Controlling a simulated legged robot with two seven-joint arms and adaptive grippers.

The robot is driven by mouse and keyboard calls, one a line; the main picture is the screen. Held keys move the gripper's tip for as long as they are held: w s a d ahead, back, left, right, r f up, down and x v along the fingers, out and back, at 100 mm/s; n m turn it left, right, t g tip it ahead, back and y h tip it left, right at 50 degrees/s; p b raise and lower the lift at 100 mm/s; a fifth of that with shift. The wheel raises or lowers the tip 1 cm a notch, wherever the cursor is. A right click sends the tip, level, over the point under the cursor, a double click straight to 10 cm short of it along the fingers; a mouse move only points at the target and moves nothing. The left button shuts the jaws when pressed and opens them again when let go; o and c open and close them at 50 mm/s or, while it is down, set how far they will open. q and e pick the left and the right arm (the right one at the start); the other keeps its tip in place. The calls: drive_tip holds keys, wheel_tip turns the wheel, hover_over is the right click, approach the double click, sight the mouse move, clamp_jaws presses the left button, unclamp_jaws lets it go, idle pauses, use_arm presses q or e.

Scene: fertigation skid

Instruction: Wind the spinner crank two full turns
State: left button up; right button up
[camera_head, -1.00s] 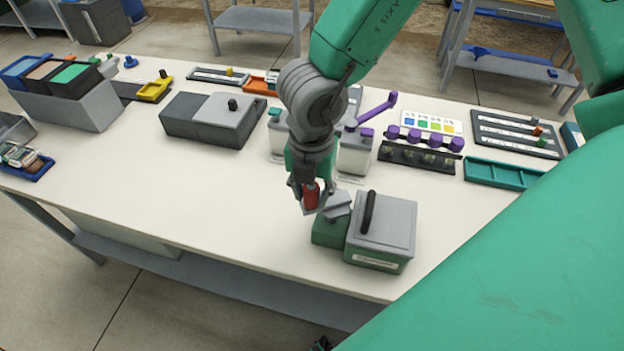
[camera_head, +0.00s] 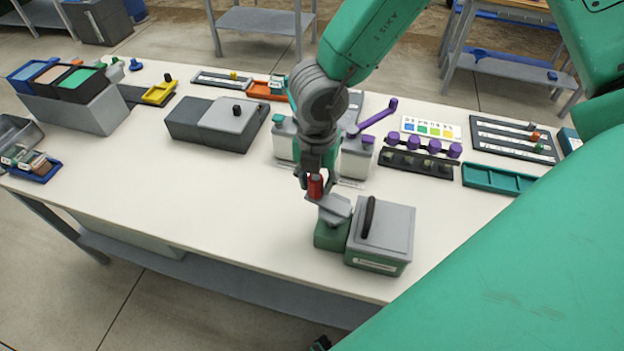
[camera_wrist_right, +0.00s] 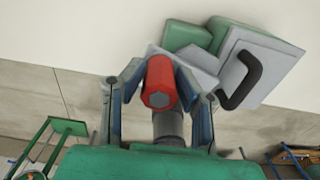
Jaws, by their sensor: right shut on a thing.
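The spinner is a green and grey box (camera_head: 384,232) with a black handle on its grey lid, near the front edge of the table. A smaller green block (camera_head: 331,236) joins its left side and carries a grey crank arm (camera_head: 333,207). The crank's red knob (camera_head: 316,187) stands at the arm's far-left end. My right gripper (camera_head: 315,183) is shut on the red knob from above. In the right wrist view the red knob (camera_wrist_right: 159,84) sits between the two fingers, with the crank arm partly hidden behind it. My left gripper is not in view.
Two white bottles (camera_head: 357,157) stand just behind my right gripper, one with a raised purple lever (camera_head: 378,114). A grey box (camera_head: 232,125) stands at the back left. The white table (camera_head: 200,205) is clear to the left of the spinner.

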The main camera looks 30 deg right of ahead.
drive_tip(key=shift+w+d, duration=0.1)
drive_tip(key=shift+d, duration=0.15)
drive_tip(key=shift+d+f+p, duration=0.1)
drive_tip(key=shift+d+p, duration=0.4)
drive_tip(key=shift+d, duration=0.75)
drive_tip(key=shift+s+d+f, duration=0.1)
drive_tip(key=shift+s+d, duration=0.05)
drive_tip(key=shift+s, duration=0.1)
drive_tip(key=shift+s+d, duration=0.4)
drive_tip(key=shift+d, duration=0.05)
drive_tip(key=shift+s+d, duration=0.35)
drive_tip(key=shift+d, duration=0.1)
drive_tip(key=shift+s+d+r, duration=0.2)
drive_tip(key=shift+s+d, duration=0.1)
drive_tip(key=shift+s, duration=0.2)
